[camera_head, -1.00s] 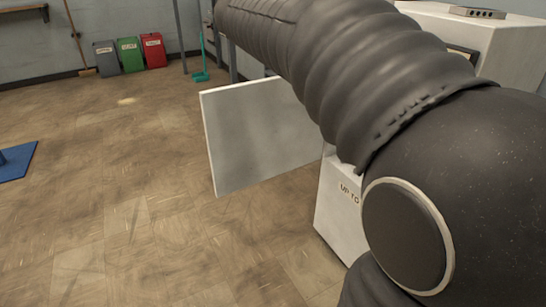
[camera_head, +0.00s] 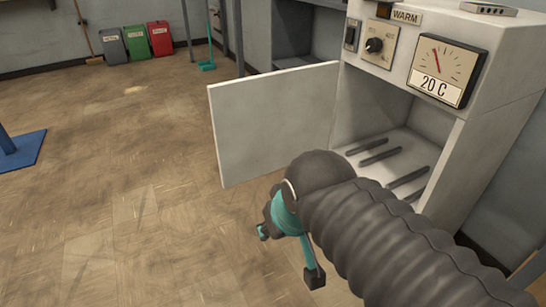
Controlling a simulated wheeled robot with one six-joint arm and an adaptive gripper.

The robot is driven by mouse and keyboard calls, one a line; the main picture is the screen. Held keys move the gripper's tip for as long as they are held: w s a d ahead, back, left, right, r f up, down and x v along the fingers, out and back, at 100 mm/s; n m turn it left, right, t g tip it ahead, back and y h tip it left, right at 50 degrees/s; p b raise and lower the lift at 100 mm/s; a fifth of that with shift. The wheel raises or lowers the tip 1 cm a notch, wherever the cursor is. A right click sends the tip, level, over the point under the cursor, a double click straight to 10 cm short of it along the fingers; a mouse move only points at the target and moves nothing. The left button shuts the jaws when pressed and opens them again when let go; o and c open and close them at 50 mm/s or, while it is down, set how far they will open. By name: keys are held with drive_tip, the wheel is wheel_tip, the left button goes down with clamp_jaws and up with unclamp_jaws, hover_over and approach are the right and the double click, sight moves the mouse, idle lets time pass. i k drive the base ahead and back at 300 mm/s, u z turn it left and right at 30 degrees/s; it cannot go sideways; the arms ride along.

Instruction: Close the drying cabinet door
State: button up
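The drying cabinet (camera_head: 497,137) stands at the right, white, with a knob, a "WARM" label and a dial reading 20 C on its front. Its door (camera_head: 270,118) is a flat white panel, swung wide open to the left of the cabinet opening. Dark rack bars (camera_head: 381,155) show inside the open compartment. My gripper (camera_head: 289,255), teal with dark fingertips, hangs in front of and below the door, low over the floor. Its fingers are spread apart with nothing seen between them. My arm hides part of the cabinet's lower front.
A blue base plate (camera_head: 22,152) lies at the left edge. The floor left of the door is clear. A dark shelf unit (camera_head: 303,35) stands behind the door.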

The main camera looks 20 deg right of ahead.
sight(262, 123)
drive_tip(key=u, duration=1.2)
drive_tip(key=i, duration=2.6)
drive_tip(key=z, duration=4.05)
